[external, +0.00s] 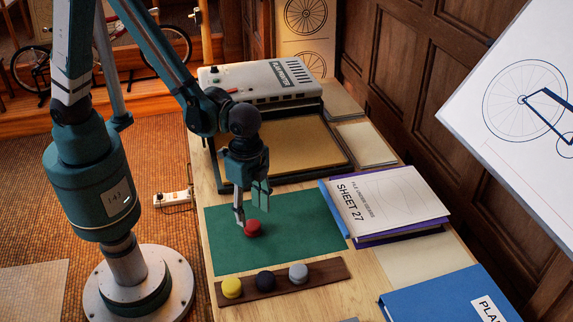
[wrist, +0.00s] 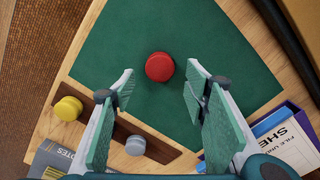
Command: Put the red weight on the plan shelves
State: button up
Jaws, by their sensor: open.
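The red weight (external: 252,229) is a small round disc lying on the green mat (external: 290,252). It also shows in the wrist view (wrist: 160,67), where it sits just beyond the fingertips, near the middle of the gap. My gripper (external: 250,207) is open above the weight, with one finger either side of the gap in the wrist view (wrist: 160,82). Nothing is between the fingers. I cannot surely pick out the plan shelves in either view.
A wooden strip (external: 328,272) in front of the mat holds yellow (external: 232,288), black (external: 265,281) and grey (external: 298,273) weights. Folders marked SHEET 27 (external: 385,200) lie right of the mat. A plotter (external: 262,82) stands behind; a blue binder (external: 440,298) is at front right.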

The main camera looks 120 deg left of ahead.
aim_at(252, 225)
notch_tip(252, 225, up, 6)
jog(key=shift+p, duration=0.45)
jog(key=shift+r, duration=0.15)
dwell(0.4)
jog(key=s+d+r+t, duration=0.2)
jog(key=s+r, duration=0.3)
jog(key=r, duration=0.2)
jog(key=s+d+r+t, duration=0.1)
jog(key=s+d+r, duration=0.2)
jog(key=s+r, duration=0.35)
jog(key=s+d+r+t, duration=0.1)
jog(key=s+r+t, duration=0.1)
jog(key=s, duration=0.4)
jog(key=s+d+r+n+t, duration=0.1)
jog(key=s+d+r+t, duration=0.1)
jog(key=s+r, duration=0.3)
jog(key=shift+s+d, duration=0.25)
jog(key=shift+s, duration=0.2)
jog(key=shift+o, duration=0.5)
